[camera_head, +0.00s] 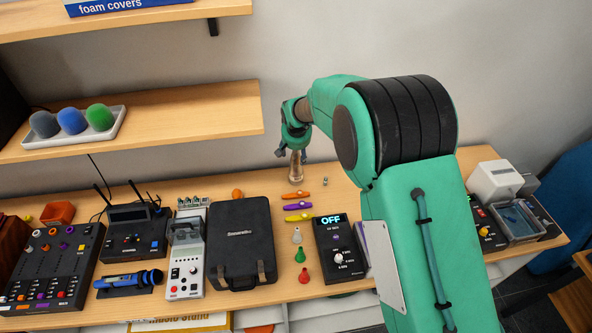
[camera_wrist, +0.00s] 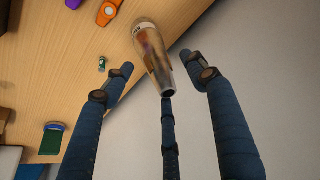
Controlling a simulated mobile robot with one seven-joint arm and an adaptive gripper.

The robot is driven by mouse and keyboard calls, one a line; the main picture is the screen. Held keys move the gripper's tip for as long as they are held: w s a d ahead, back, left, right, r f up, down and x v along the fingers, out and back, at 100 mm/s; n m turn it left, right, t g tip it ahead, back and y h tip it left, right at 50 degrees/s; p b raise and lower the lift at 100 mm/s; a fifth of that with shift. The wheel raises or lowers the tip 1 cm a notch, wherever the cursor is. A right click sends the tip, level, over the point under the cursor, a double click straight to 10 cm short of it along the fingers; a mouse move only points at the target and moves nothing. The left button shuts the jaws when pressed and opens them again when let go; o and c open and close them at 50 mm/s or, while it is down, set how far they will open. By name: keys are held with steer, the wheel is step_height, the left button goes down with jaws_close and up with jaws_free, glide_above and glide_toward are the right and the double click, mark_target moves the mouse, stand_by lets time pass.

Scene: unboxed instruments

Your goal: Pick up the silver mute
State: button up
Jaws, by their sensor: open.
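The silver mute (camera_head: 297,168) stands upright near the back edge of the wooden table. It is a tapered, shiny, brownish-reflecting cone. In the wrist view the mute (camera_wrist: 153,55) lies between my spread fingers, its narrow end toward the palm. My gripper (camera_head: 294,153) is open, pointing down over it. In the wrist view my gripper (camera_wrist: 160,72) has one blue finger on each side, apart from the mute. A third finger sits close by the narrow end; I cannot tell whether it touches.
Orange (camera_head: 295,195) and purple kazoos (camera_head: 298,206) lie in front of the mute. A small metal piece (camera_head: 325,181) stands to its right. A black case (camera_head: 240,245) and a black box reading OFF (camera_head: 340,255) stand nearer. A shelf (camera_head: 200,120) hangs at left.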

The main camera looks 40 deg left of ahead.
mark_target(296, 156)
steer(key=shift+f, duration=0.1)
steer(key=shift+x, duration=2.5)
steer(key=shift+w, duration=0.15)
steer(key=shift+c, duration=0.3)
jaws_close()
